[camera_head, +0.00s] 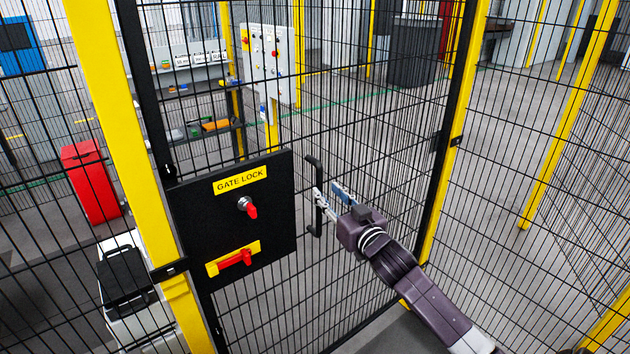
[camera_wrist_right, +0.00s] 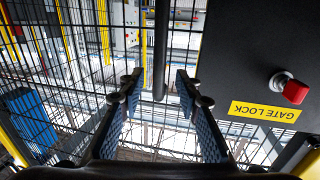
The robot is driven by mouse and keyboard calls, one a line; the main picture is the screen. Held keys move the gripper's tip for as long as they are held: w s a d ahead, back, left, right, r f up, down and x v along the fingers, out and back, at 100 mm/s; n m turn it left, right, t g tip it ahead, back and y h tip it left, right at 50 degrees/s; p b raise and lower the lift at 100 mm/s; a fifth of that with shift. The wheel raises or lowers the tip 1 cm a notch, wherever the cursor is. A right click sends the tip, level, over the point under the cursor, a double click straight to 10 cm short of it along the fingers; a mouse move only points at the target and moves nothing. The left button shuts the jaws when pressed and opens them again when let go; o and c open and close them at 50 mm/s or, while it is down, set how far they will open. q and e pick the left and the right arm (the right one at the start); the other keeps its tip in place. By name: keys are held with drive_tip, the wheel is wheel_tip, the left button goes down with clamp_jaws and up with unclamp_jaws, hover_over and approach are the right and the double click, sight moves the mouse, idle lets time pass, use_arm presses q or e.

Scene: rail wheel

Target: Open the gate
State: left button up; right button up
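The gate is a black-framed mesh door (camera_head: 143,92) between two yellow posts. It looks closed. Its black lock panel (camera_head: 192,215) carries a yellow "GATE LOCK" label (camera_head: 240,180), a red key-like knob (camera_head: 251,209) and a red handle (camera_head: 236,259) on a yellow plate. A vertical black pull handle (camera_head: 313,170) stands right of the panel. My right gripper (camera_head: 328,194) is open at this handle. In the right wrist view, the handle (camera_wrist_right: 161,50) lies between the two spread fingers (camera_wrist_right: 159,84), with a gap on both sides. My left gripper is not in view.
Yellow posts (camera_head: 120,130) (camera_head: 455,130) and mesh fence panels flank the gate. Behind the mesh are a red bin (camera_head: 90,185), a grey control box (camera_head: 268,62), shelves and a dark bin (camera_head: 414,50). Grey floor lies open beyond the gate.

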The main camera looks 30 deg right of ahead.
sight(321, 185)
drive_tip(key=w, duration=0.2)
drive_tip(key=w+p, duration=0.1)
drive_tip(key=w, duration=0.1)
drive_tip(key=shift+d, duration=0.3)
drive_tip(key=shift+w+p, duration=0.3)
drive_tip(key=shift+w, duration=0.6)
drive_tip(key=shift+d+f, duration=0.1)
clamp_jaws()
